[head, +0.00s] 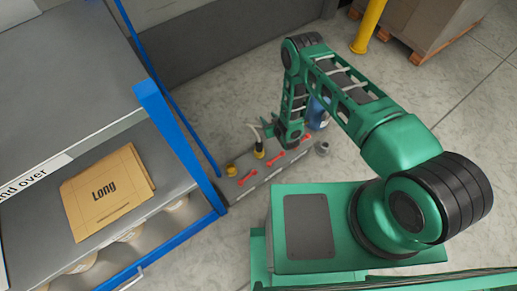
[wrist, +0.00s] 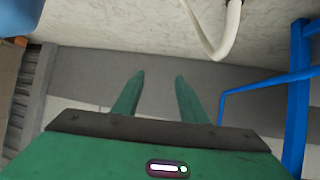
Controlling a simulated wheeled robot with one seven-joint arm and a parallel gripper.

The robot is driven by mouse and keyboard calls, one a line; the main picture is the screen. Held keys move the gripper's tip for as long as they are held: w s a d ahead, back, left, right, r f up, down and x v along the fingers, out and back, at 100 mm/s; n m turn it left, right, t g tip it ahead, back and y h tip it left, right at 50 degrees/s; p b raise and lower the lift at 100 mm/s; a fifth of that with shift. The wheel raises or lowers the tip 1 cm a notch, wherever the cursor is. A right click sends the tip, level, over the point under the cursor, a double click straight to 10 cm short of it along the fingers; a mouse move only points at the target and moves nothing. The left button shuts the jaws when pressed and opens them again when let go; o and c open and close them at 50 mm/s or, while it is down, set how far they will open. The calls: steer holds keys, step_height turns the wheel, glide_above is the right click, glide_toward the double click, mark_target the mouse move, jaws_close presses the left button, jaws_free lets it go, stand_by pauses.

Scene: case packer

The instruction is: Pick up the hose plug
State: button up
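What looks like the hose plug (head: 258,150), a small yellow and dark piece with a pale hose rising from it, stands on a low grey bench (head: 236,190) in the head view. My gripper (wrist: 160,76) is open in the wrist view, its two green fingers apart with nothing between them. A white hose (wrist: 225,35) hangs at the top of that view, right of the fingers and apart from them. The plug itself does not clearly show there. In the head view my arm's end is beside the plug, to its right; the fingertips are hard to make out.
Red handles (head: 275,156), a yellow cap (head: 231,170) and a grey round fitting (head: 322,148) sit along the bench. A blue container (head: 318,112) stands behind my arm. A blue-framed rack (head: 180,140) with a "Long" carton (head: 105,205) stands left. A yellow post (head: 369,25) rises behind.

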steer(key=t+y, duration=0.1)
steer(key=y, duration=0.1)
glide_toward(258, 141)
steer(key=w+f, duration=0.1)
steer(key=w, duration=0.2)
steer(key=shift+s+a+f+x, duration=0.1)
steer(key=shift+x, duration=1.7)
steer(key=shift+s+a+f+x, duration=0.1)
steer(key=shift+a+x, duration=0.05)
steer(key=shift+x, duration=1.6)
steer(key=shift+s+a+f+x, duration=0.1)
steer(key=shift+x, duration=1.7)
jaws_close()
